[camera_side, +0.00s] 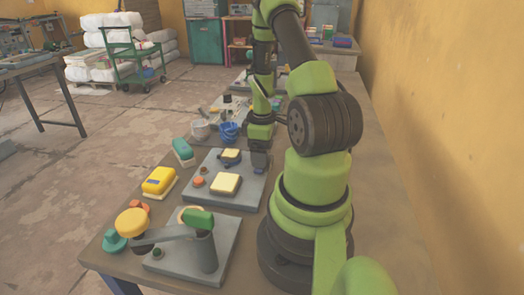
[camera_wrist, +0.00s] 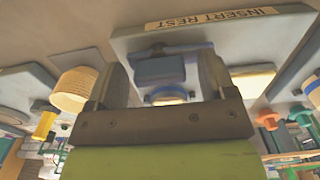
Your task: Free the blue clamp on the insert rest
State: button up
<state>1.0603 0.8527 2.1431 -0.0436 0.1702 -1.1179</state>
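In the wrist view the blue clamp (camera_wrist: 158,69) stands on the grey insert rest plate (camera_wrist: 130,45), with a dark bar across its top. My gripper (camera_wrist: 165,75) is open, with one finger on each side of the clamp. A gap shows at the right finger; contact at the left one I cannot tell. A blue-rimmed pale round part (camera_wrist: 167,94) lies just beside the clamp, partly hidden by my gripper. In the side view my gripper (camera_side: 259,160) is low at the right edge of a grey plate (camera_side: 240,200); the clamp cannot be made out there.
Pale yellow blocks (camera_side: 226,183) sit on that plate.

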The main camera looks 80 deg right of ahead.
jog(key=shift+r, duration=0.1)
notch_tip(320, 180, up, 10)
jog(key=shift+f, duration=0.1)
dwell(0.4)
dwell(0.4)
jog(key=w+a+r+m+t+h, duration=0.15)
jog(key=w+a+r+t, duration=0.4)
jog(key=a+r, duration=0.75)
jog(key=s+a+r+m+t+y, duration=0.1)
jog(key=s+a+r, duration=0.1)
jog(key=a, duration=0.4)
jog(key=s+a+r+m+y, duration=0.1)
jog(key=s+a+r+y, duration=0.1)
jog(key=a, duration=0.4)
jog(key=shift+a+r+m+t, duration=0.15)
jog(key=shift+a+m+t, duration=0.2)
